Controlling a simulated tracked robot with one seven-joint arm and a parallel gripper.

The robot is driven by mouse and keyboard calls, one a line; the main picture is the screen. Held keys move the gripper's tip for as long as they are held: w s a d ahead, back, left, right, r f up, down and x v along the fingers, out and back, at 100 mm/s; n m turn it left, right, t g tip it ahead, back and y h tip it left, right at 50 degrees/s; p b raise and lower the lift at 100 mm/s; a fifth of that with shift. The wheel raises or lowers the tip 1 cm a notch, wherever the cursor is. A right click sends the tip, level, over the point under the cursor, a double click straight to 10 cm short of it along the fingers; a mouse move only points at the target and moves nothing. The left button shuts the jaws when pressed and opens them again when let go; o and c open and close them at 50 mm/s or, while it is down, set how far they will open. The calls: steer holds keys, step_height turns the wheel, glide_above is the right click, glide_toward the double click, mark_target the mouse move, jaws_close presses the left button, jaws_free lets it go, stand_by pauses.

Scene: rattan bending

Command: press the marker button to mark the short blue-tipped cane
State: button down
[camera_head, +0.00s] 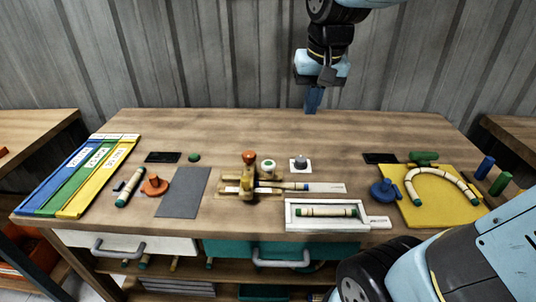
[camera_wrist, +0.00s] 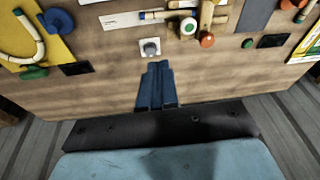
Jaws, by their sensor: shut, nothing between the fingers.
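The blue-tipped cane (camera_head: 272,184) lies in a wooden jig (camera_head: 235,190), its blue end pointing right along a white strip. In the wrist view the blue-tipped cane (camera_wrist: 158,14) is at the top. A grey button (camera_head: 300,161) on a white plate stands behind the strip; the grey button (camera_wrist: 150,47) also shows in the wrist view. A round green-and-white button (camera_head: 268,166) stands beside the jig. No label shows which is the marker button. My gripper (camera_head: 313,108) is shut and empty, above the table's back part. In the wrist view its blue fingertips (camera_wrist: 158,65) point toward the grey button, apparently apart from it.
A white tray (camera_head: 290,223) holds a green-tipped cane. A yellow board (camera_head: 440,215) with a bent cane is at right. Orange (camera_head: 154,187) and blue (camera_head: 383,191) knobs, a grey mat (camera_head: 183,207) and coloured strips (camera_head: 85,175) stand around. The table's back strip is clear.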

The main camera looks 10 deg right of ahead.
mark_target(268, 163)
steer(key=w+a+f+m+g, duration=0.1)
steer(key=w+a+f, duration=0.3)
steer(key=w+a, duration=0.4)
steer(key=shift+f+g+h, duration=0.3)
steer(key=shift+f+g, duration=0.05)
steer(key=shift+g, duration=0.55)
steer(key=shift+f, duration=0.1)
step_height(268, 163, down, 14)
steer(key=shift+r, duration=0.1)
